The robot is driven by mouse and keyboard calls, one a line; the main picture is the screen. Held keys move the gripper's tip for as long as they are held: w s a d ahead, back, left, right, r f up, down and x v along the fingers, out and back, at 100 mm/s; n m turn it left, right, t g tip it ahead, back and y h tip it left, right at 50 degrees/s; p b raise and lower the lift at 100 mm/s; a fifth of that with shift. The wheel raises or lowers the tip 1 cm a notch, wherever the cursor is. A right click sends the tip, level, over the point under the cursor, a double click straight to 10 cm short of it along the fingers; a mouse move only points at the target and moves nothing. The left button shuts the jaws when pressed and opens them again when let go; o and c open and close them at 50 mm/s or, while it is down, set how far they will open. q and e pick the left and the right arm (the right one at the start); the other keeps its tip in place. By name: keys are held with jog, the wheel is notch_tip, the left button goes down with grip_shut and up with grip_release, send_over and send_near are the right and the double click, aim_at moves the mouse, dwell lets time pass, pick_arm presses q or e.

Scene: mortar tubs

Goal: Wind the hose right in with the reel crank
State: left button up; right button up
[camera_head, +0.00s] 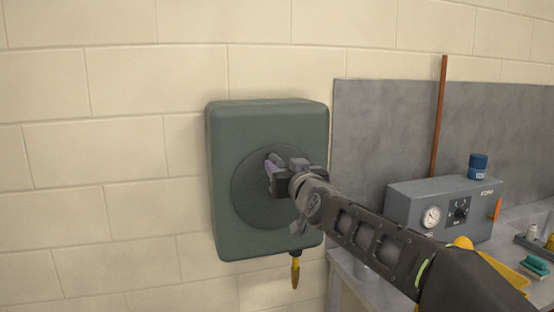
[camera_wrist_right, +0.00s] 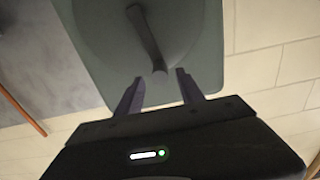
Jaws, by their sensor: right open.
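The green hose reel (camera_head: 225,125) is a rounded box on the block wall with a round disc (camera_head: 250,205) on its front. A yellow nozzle (camera_head: 295,274) hangs just below the box. My right gripper (camera_head: 272,164) is in front of the disc and covers part of it. In the right wrist view the crank (camera_wrist_right: 147,38) is a dark bar across the disc, and its lower end lies between the open fingers of my right gripper (camera_wrist_right: 159,76). I cannot tell whether the fingers touch it. The hose itself is not visible. My left gripper is not in view.
A grey box with a gauge and knob (camera_head: 440,208) stands on the bench at right, with a blue can (camera_head: 478,166) on top. A brown rod (camera_head: 438,120) leans against the grey panel (camera_head: 385,120). The wall left of the reel is clear.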

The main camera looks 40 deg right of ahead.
jog(key=p+x, duration=0.1)
jog(key=x, duration=0.3)
jog(key=shift+w+d, duration=0.15)
jog(key=shift+w, duration=0.15)
jog(key=shift+c, duration=0.3)
grip_shut()
dwell(0.9)
